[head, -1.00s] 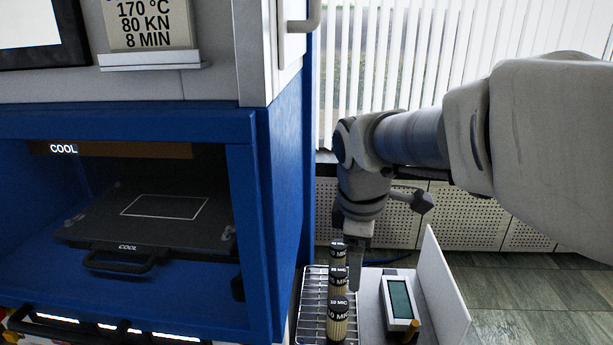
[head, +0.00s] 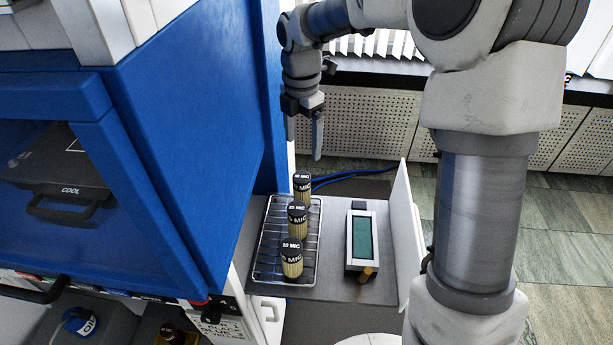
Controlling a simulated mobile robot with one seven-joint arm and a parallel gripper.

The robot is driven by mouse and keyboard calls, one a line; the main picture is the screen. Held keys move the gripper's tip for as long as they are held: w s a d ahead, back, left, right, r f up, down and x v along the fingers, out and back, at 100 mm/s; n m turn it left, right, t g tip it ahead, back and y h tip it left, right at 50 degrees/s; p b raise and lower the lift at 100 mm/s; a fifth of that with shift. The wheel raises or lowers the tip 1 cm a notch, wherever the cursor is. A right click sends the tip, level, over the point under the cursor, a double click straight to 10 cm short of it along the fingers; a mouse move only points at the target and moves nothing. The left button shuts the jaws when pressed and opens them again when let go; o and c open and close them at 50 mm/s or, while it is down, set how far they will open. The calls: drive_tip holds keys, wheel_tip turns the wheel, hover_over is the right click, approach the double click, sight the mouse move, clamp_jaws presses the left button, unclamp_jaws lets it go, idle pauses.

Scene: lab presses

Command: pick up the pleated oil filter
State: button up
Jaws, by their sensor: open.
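Three pleated oil filters with black caps and cream pleated sides stand upright in a row on a wire rack (head: 262,262). The nearest filter (head: 291,260) is labelled 10 MIC. The middle filter (head: 297,220) seems to read 25 MIC. The far filter (head: 302,187) has a label too small to read surely. My gripper (head: 304,150) is open and empty, with its fingers pointing down. It appears above or behind the far filter, apart from it. The lower parts of the farther filters are partly hidden by the nearer ones.
A meter with a green screen (head: 361,238) lies right of the rack, with a small brass-coloured piece (head: 366,273) in front. A white upright panel (head: 402,235) bounds the shelf on the right. The blue press housing (head: 190,130) stands close on the left. A blue cable (head: 345,176) runs behind.

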sight(303, 176)
drive_tip(key=shift+n, duration=0.3)
drive_tip(key=f, duration=1.2)
drive_tip(key=shift+w+f+p, duration=0.25)
drive_tip(key=shift+w+p, duration=0.15)
drive_tip(key=shift+s+a+f+p, duration=0.15)
drive_tip(key=shift+f+p, duration=0.25)
drive_tip(key=shift+f, duration=2.25)
clamp_jaws()
drive_tip(key=shift+r, duration=0.15)
